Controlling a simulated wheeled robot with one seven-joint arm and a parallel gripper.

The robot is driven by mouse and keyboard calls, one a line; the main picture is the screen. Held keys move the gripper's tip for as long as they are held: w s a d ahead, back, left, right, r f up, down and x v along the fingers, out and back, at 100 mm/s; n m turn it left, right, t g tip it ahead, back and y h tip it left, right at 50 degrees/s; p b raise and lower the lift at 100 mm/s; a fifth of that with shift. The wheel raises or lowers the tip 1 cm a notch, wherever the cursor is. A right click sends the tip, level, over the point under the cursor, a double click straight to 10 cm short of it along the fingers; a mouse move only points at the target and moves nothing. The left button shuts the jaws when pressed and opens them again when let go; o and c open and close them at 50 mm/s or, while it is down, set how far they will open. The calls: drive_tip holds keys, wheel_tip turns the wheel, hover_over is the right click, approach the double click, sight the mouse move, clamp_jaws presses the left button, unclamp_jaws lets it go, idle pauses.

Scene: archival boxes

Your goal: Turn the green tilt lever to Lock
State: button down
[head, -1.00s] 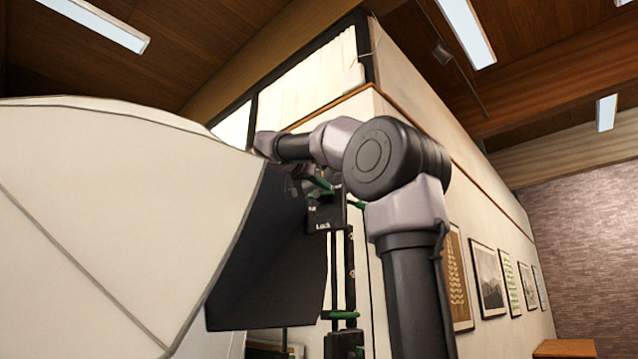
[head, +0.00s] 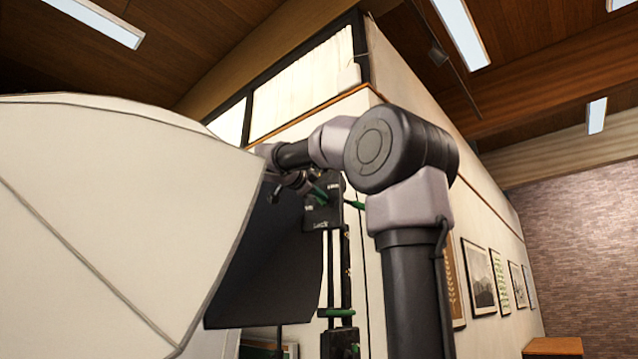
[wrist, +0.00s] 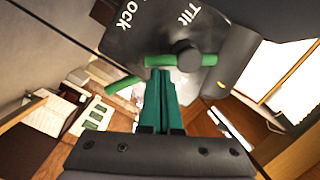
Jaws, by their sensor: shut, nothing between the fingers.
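The black control plate (wrist: 150,30) is close in the wrist view, with the words Lock and Tilt on it. Green bars (wrist: 160,61) lie beside a dark round pivot (wrist: 188,54) below the words; one appears to be the tilt lever, though I cannot tell which word it points at. My gripper (wrist: 160,74) is shut and empty. Its teal fingertips are right below the green bar; whether they touch is unclear. In the head view the plate (head: 322,214) is on a stand, with the green lever (head: 320,190) partly hidden by my wrist.
A large white softbox-like panel (head: 110,210) with a dark side (head: 270,255) fills the left, close to my arm. Another green handle (head: 341,313) is lower on the stand. A wall with framed pictures is behind at the right. Another green bar (wrist: 125,83) shows left of my fingers.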

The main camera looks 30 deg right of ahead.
drive_tip(key=m, duration=0.2)
drive_tip(key=w+f+m, duration=0.1)
drive_tip(key=shift+a+f+m, duration=0.15)
drive_tip(key=shift+a+m, duration=0.05)
drive_tip(key=shift+m, duration=0.2)
wheel_tip(320, 180, up, 10)
idle(0.4)
idle(0.5)
